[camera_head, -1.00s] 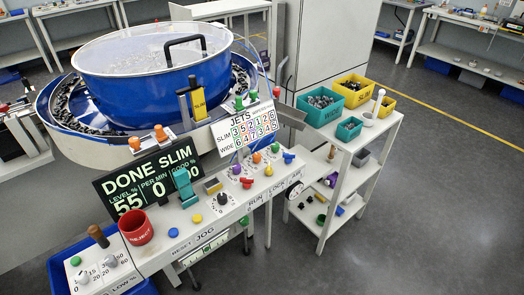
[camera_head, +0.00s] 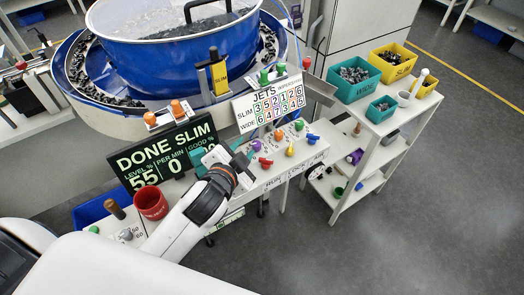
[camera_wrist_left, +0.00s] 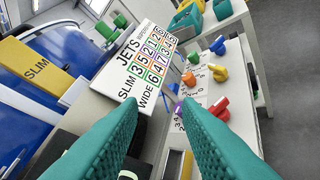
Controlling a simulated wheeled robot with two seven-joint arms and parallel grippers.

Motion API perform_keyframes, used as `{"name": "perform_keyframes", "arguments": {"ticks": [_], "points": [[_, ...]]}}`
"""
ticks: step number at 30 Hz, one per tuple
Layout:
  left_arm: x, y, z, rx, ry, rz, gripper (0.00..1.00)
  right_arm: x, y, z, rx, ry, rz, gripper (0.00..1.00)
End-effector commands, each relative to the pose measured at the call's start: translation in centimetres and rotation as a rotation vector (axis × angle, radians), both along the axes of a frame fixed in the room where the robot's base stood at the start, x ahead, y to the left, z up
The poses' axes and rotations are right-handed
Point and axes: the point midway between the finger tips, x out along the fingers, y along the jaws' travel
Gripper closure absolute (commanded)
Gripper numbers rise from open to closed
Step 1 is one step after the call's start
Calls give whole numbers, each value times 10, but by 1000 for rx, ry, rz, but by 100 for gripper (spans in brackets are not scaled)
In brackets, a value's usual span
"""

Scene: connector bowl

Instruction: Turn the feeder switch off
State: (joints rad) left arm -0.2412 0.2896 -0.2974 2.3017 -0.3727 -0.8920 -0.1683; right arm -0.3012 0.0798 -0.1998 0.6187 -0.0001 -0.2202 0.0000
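I cannot read a feeder label, so I cannot tell which control is the feeder switch. My left gripper (camera_head: 222,152) is over the panel, left of these knobs, and hides the controls beneath it. In the left wrist view its two teal fingers (camera_wrist_left: 159,103) are wide apart with nothing held. Beyond them show the red knob (camera_wrist_left: 216,108) and yellow knob (camera_wrist_left: 217,72). My right gripper is not in view.
A "DONE SLIM" display (camera_head: 160,155) and a red cup (camera_head: 151,203) stand left of my gripper. The JETS board (camera_head: 268,104) and blue bowl feeder (camera_head: 165,75) are behind. A shelf with bins (camera_head: 354,80) stands right; the floor there is clear.

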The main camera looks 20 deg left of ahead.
Motion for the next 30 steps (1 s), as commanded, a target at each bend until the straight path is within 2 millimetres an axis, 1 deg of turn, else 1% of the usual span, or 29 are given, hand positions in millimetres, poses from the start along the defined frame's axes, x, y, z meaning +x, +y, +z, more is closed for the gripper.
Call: {"name": "perform_keyframes", "arguments": {"ticks": [1, 2, 3, 5, 6, 8, 9, 11, 12, 14, 15, 17, 18, 20, 21, 23, 24, 27, 30], "points": [[19, -8, 24, 78, -120, -60, 69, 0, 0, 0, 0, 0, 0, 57], [28, -14, 39, 131, -193, -99, 69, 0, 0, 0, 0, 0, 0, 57], [39, -24, 60, 206, -301, -158, 69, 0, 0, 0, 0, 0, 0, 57], [52, -45, 93, 342, -476, -259, 69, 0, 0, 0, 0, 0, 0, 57], [57, -61, 115, 442, -599, -334, 69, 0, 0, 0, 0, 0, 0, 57], [58, -87, 140, 607, -779, -456, 69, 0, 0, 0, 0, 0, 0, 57], [56, -105, 152, 720, -893, -542, 69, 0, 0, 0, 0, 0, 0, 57], [49, -129, 161, 896, -1054, -676, 69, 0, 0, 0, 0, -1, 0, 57], [44, -143, 162, 1016, -1151, -771, 69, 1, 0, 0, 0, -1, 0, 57], [36, -158, 154, 1198, -1280, -922, 69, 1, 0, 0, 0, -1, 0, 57], [32, -164, 144, 1320, -1355, -1033, 69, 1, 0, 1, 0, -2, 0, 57], [28, -164, 123, 1501, -1441, -1209, 69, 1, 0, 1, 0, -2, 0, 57], [28, -158, 108, 1620, -1481, -1337, 69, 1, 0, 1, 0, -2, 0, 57], [31, -140, 84, 1785, -1509, -1543, 69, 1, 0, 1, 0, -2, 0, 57], [35, -122, 69, 1881, -1505, -1682, 69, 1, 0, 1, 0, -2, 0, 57], [42, -92, 52, 2000, -1468, -1888, 69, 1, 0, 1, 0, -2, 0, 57], [46, -70, 44, -1964, 1364, 1922, 69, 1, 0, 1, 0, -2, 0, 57], [54, -21, 33, -1824, 1116, 1945, 69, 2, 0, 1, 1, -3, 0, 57], [57, 10, 30, -1737, 974, 1964, 69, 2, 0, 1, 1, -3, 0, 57]]}}
